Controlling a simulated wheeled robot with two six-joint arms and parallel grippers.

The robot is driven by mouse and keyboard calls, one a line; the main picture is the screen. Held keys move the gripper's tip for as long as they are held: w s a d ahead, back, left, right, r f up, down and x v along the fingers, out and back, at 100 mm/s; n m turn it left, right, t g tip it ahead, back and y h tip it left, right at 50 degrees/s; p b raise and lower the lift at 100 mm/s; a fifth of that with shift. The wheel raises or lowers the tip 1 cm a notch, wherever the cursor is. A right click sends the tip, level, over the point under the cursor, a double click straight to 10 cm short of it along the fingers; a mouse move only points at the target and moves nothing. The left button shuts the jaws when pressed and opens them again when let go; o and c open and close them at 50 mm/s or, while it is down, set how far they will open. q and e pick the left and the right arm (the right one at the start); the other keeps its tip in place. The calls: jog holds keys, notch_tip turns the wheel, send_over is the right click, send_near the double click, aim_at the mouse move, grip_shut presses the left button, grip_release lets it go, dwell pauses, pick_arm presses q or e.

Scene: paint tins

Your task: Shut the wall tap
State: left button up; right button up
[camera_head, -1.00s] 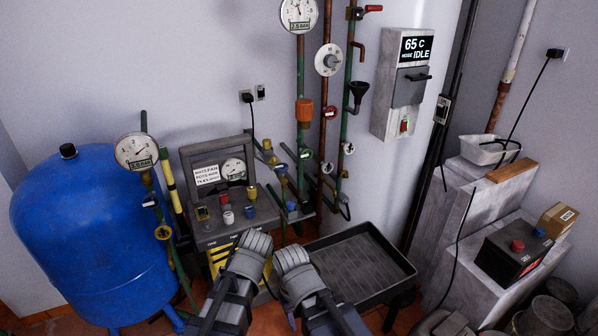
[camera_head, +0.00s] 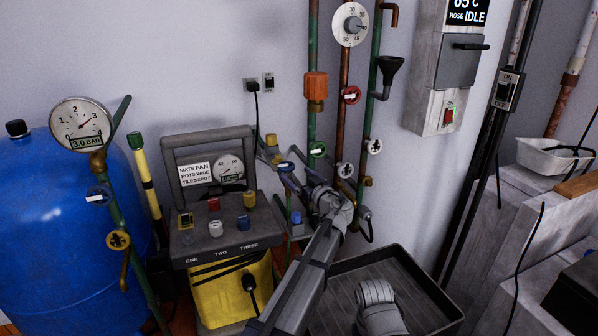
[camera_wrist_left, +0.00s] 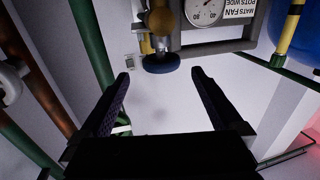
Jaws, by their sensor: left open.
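The wall tap (camera_head: 272,152) is a brass body with a blue round handle (camera_head: 285,166), low on the wall right of the pump unit. In the left wrist view the handle (camera_wrist_left: 160,64) shows edge-on below its brass body (camera_wrist_left: 161,20). My left gripper (camera_head: 298,168) reaches toward it from the lower right. In the wrist view my left gripper (camera_wrist_left: 161,76) is open, with the handle framed between its fingertips and a little beyond them. No contact shows. My right arm's grey link shows at the bottom of the head view; its fingers do not show.
A pump unit (camera_head: 222,238) with coloured knobs, a gauge and a handle stands left of the tap. Green and copper pipes (camera_head: 344,100) with valves rise to its right. A black tray (camera_head: 440,300) lies at front right. A blue tank (camera_head: 50,230) stands at far left.

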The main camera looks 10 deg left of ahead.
aim_at(286, 164)
pick_arm(q)
jog(key=shift+x, duration=3.9)
jog(key=shift+s+a, duration=0.1)
jog(key=shift+c, duration=0.2)
jog(key=c, duration=1.2)
